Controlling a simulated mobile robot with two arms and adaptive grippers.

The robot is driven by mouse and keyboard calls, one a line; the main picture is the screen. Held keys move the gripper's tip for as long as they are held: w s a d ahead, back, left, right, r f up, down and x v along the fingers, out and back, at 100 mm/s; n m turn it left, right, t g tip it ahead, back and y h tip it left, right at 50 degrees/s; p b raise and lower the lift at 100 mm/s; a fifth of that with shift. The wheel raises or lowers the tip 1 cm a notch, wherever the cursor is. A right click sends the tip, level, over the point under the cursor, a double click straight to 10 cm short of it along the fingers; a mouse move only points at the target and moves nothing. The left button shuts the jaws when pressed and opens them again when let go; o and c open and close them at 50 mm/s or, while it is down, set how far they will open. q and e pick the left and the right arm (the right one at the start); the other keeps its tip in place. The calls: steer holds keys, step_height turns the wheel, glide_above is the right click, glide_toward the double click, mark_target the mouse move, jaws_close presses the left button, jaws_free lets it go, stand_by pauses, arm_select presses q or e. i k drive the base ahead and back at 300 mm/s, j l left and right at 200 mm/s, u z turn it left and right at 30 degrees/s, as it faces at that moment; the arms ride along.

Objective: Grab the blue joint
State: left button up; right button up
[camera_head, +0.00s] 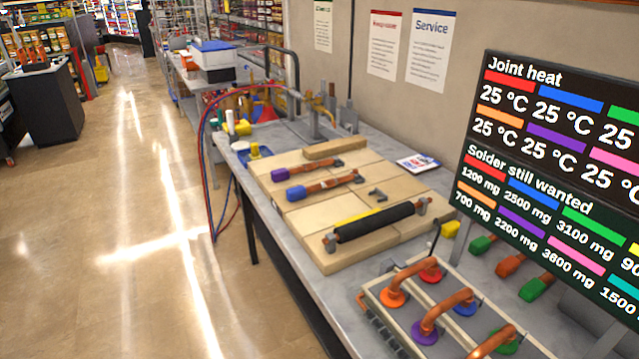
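Neither of my grippers is in view. A copper pipe piece with a blue end (297,193) lies on the pale board (322,265), next to a similar piece with a purple end (281,174). A blue disc (465,309) sits at a pipe fitting in the frame at the bottom right, partly hidden by copper pipe. Orange (391,299), red (431,275), purple (424,333) and green (506,342) discs sit around it. I cannot tell which blue item is the joint.
A black-covered bar (375,222) lies on the board. A screen (560,165) lists joint heat and solder. Pieces with green (481,244) and red (509,265) ends lie below it. The floor (130,220) at left is clear.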

mark_target(300, 193)
steer(key=i+j+z, duration=0.15)
steer(key=z, duration=0.2)
steer(key=i+j+z, duration=0.15)
steer(key=j+z, duration=0.25)
steer(key=i+j+z, duration=0.1)
steer(key=z, duration=0.25)
